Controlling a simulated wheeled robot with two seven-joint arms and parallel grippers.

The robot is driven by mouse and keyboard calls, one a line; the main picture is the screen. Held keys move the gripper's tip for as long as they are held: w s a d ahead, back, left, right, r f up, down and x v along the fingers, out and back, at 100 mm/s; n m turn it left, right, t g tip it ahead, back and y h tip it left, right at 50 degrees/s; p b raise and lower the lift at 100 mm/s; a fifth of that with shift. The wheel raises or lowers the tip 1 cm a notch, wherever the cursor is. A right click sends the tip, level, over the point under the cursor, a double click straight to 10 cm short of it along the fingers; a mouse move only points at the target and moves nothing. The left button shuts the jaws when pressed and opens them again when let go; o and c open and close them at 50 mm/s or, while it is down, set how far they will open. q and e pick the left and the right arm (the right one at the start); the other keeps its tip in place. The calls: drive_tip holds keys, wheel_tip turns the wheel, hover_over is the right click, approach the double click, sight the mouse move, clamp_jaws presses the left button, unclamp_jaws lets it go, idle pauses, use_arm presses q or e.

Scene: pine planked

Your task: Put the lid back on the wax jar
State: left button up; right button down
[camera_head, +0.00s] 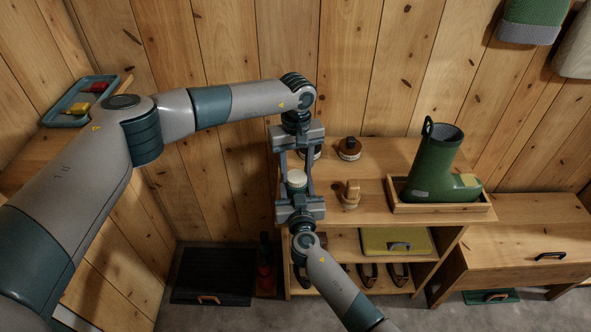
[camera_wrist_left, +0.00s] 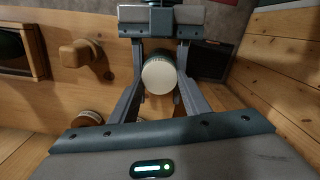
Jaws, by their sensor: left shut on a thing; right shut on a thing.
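My left gripper (camera_head: 296,176) reaches toward the front from the back, and my right gripper (camera_head: 297,186) meets it from the front, high over the shelf's left end. Between their fingers is the wax jar (camera_head: 297,189) with the pale round lid (camera_head: 296,176) at its top. The lid's face also shows in the left wrist view (camera_wrist_left: 158,77). I cannot tell whether the lid is seated or just above the rim.
A green boot (camera_head: 436,165) stands in a wooden tray (camera_head: 440,208) on the shelf (camera_head: 385,150). A wooden-handled brush (camera_head: 351,194) and a brown tin (camera_head: 349,148) stand left of it. Another tin is partly hidden behind the left gripper. A bench (camera_head: 530,235) is at right.

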use_arm(q)
drive_tip(key=m, duration=0.6)
drive_tip(key=shift+d, duration=0.1)
drive_tip(key=m, duration=0.5)
drive_tip(key=shift+m, duration=0.4)
drive_tip(key=o, duration=1)
drive_tip(key=shift+d, duration=0.1)
drive_tip(key=shift+s+r, duration=0.1)
drive_tip(key=shift+r, duration=2.15)
drive_tip(key=shift+n, duration=0.3)
drive_tip(key=shift+c, duration=0.2)
